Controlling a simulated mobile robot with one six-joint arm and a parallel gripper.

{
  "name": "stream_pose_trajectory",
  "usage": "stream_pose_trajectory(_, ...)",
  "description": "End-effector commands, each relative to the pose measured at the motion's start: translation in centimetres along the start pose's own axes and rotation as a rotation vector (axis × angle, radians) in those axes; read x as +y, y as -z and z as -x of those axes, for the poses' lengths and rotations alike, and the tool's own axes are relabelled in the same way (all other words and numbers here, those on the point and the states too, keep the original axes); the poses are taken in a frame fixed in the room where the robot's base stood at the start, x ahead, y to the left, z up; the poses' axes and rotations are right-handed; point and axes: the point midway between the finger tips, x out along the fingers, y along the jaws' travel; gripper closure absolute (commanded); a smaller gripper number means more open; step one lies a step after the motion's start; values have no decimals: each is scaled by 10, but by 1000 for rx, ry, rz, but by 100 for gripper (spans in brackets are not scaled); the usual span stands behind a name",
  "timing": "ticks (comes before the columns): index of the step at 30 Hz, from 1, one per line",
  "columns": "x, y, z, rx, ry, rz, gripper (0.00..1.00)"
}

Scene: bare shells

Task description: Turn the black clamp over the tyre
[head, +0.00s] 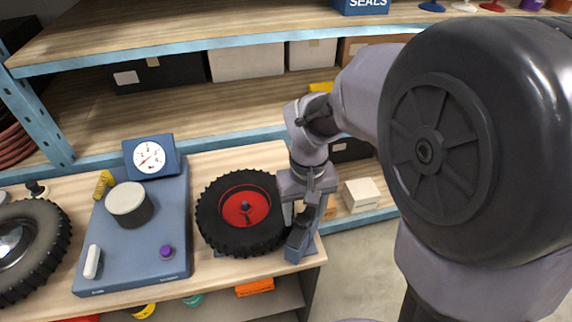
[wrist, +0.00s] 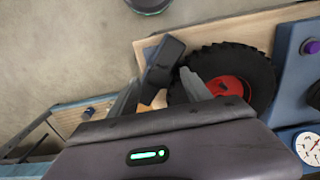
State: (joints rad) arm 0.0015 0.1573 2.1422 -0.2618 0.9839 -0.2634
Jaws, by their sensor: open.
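The tyre (head: 218,222) is black and knobbly with a red hub (head: 246,206), and lies flat near the bench's right end. It also shows in the wrist view (wrist: 258,65). The black clamp (head: 299,236) stands at the tyre's right edge on a blue base (head: 300,254). In the wrist view the black clamp (wrist: 164,58) points away from my fingers, beside the tyre and not across its hub. My gripper (head: 303,206) is open at the clamp. In the wrist view its two fingers (wrist: 161,80) stand on either side of the clamp's near end; contact cannot be told.
A blue unit (head: 160,240) with a gauge (head: 150,154), a grey-topped knob and a purple button stands left of the tyre. Another tyre (head: 55,225) lies at far left. Shelves with boxes (head: 245,62) rise behind. Bare floor lies right of the bench.

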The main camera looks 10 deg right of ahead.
Motion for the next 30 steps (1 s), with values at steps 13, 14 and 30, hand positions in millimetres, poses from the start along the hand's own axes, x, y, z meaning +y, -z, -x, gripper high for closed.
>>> stream_pose_trajectory(13,0,0,-9,1,0,0,55)
stream_pose_trajectory(14,0,0,-9,1,0,0,61)
stream_pose_trajectory(30,0,0,-8,1,0,7,100)
